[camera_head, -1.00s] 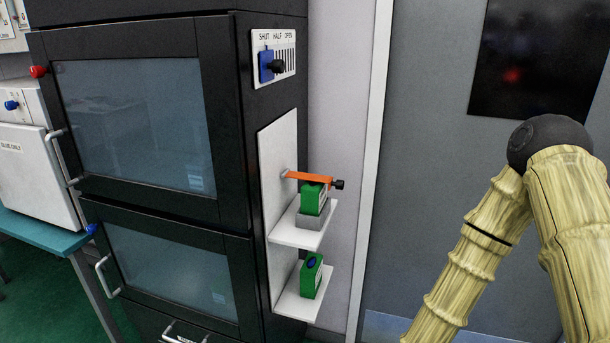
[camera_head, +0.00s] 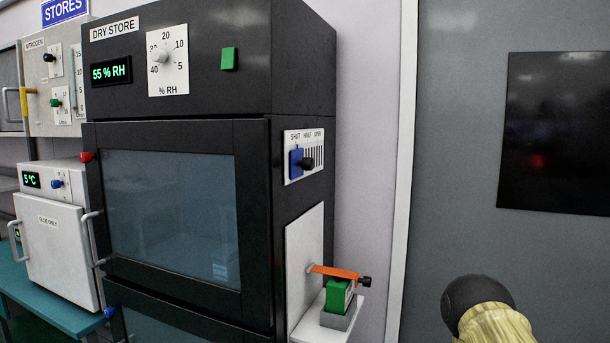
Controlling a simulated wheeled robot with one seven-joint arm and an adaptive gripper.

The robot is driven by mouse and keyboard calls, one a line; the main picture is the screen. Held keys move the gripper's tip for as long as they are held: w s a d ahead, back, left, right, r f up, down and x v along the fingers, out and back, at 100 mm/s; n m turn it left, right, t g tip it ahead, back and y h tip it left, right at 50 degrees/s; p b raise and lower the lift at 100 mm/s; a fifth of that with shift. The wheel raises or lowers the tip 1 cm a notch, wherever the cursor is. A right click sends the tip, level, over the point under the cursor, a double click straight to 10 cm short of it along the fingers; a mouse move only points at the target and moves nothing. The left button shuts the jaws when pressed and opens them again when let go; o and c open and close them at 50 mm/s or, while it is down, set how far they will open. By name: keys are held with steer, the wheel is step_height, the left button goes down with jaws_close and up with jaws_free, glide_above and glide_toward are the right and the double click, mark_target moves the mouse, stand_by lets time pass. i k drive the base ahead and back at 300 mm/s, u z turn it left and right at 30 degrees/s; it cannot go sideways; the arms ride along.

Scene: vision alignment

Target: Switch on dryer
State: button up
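The black cabinet labelled DRY STORE (camera_head: 205,70) stands in the middle of the head view. Its top panel carries a display (camera_head: 111,71) reading 55 % RH, a white dial plate with a round knob (camera_head: 160,56), and a green square button (camera_head: 229,59). Whether the button is pressed in cannot be told. The upper glass door (camera_head: 172,214) appears closed. A vent slider (camera_head: 297,162) marked SHUT, HALF, OPEN is on the right side, with its blue part at the SHUT end. Only part of my arm shows at the lower right; my gripper is out of view.
A side shelf (camera_head: 350,322) on the cabinet holds a green block (camera_head: 338,295) under an orange lever (camera_head: 335,271). A GLUE ONLY box (camera_head: 58,250) and a NITROGEN unit (camera_head: 45,92) stand left.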

mark_target(227, 55)
steer(key=z, duration=0.75)
steer(key=k, duration=0.6)
steer(key=u, duration=1.15)
